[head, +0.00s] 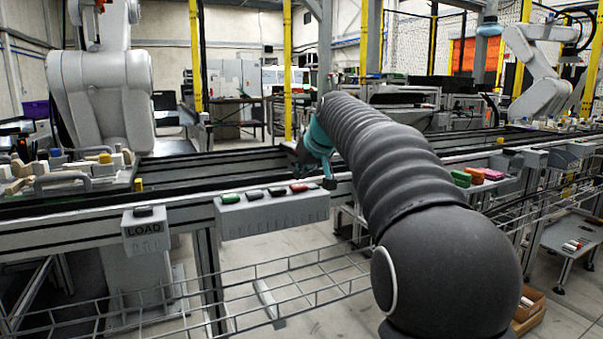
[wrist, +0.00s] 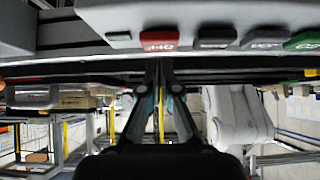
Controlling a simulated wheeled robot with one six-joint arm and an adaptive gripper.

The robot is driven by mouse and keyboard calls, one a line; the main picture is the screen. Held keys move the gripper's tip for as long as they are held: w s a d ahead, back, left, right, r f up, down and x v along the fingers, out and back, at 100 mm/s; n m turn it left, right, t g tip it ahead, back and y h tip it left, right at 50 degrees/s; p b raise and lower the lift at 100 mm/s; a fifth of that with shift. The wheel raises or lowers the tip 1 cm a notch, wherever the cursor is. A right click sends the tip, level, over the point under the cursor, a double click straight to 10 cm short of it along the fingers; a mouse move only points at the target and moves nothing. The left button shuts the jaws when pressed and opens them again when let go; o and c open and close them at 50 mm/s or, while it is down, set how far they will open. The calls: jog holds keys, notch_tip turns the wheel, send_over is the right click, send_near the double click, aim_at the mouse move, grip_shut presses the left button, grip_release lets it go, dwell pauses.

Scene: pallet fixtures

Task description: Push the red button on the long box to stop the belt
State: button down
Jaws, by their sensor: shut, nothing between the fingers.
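The long box (head: 272,212) is pale grey and fixed to the front of the belt rail. Its top carries a row of buttons, with the red button (head: 299,187) at the right end. In the wrist view the box (wrist: 200,14) shows upside down along the top, and the red button (wrist: 160,40) is near its middle. My gripper (wrist: 158,64) is shut and empty, its fingertips close to the red button in that picture. I cannot tell whether they touch it.
Green (head: 230,198) and black (head: 276,191) buttons sit left of the red one. A LOAD box (head: 145,231) is further left. The belt (head: 190,168) runs behind, and a wire rack (head: 250,285) lies below. Coloured blocks (head: 475,175) stand on the right.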

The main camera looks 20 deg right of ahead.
jog(key=v, duration=1.1)
jog(key=shift+w+r, duration=0.15)
jog(key=shift+r, duration=0.4)
jog(key=s+f+m+g+h, duration=0.1)
jog(key=s+f+m+g, duration=0.3)
jog(key=f, duration=0.9)
jog(key=s+a+f, duration=0.2)
jog(key=s+f, duration=0.3)
jog(key=s, duration=0.5)
jog(key=s+a+f+n, duration=0.1)
jog(key=s+a+f, duration=0.1)
jog(key=s+f, duration=0.4)
jog(key=s+a+f+n, duration=0.1)
jog(key=s+a+f, duration=0.2)
jog(key=s, duration=1)
notch_tip(320, 180, down, 4)
jog(key=shift+s+r+t+h, duration=0.25)
jog(key=shift+s+t+h, duration=0.05)
jog(key=shift+s+t, duration=0.1)
